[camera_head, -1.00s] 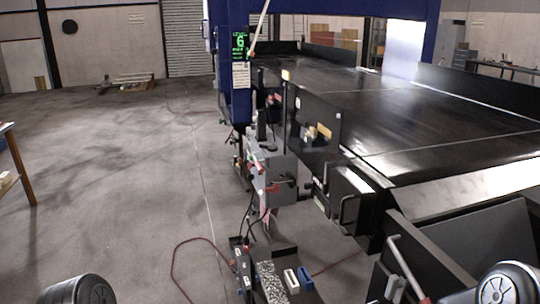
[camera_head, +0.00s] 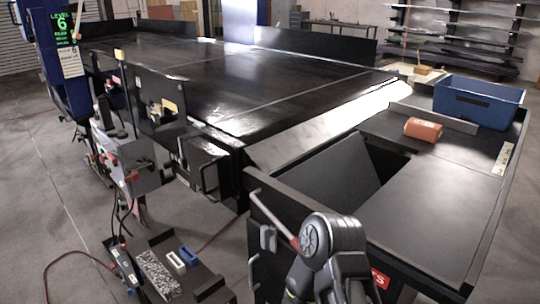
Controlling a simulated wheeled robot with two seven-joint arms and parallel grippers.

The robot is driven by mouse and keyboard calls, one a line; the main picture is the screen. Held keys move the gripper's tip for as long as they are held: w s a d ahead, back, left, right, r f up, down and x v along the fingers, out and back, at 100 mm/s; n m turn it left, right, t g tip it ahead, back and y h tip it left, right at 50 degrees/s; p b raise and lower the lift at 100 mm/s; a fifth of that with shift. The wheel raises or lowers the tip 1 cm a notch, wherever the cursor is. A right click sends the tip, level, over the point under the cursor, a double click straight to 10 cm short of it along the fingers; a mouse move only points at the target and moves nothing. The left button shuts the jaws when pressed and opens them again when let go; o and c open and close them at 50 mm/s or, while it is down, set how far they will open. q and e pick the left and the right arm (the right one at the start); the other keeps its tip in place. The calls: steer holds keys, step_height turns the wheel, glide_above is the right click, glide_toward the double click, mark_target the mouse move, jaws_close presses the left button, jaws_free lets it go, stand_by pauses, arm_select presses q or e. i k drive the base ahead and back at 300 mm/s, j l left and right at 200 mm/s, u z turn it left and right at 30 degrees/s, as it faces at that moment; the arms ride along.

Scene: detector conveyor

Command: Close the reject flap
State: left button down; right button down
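The reject flap appears to be the dark panel (camera_head: 330,182) beside the end of the black conveyor belt. It lies tilted, with a dark gap open along its right side, so it appears open. A lever with a pale and reddish grip (camera_head: 274,218) stands on the outer side of the frame, just left of my arm. My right arm rises at the bottom centre, in front of the near side of the frame, and hides part of it. Its fingertips are not visible. My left arm and gripper are out of view.
A flat dark tabletop (camera_head: 430,205) lies right of the gap. A black tray (camera_head: 190,284) with small blocks is low at left.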

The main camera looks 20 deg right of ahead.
mark_target(342, 177)
steer(key=z, duration=0.85)
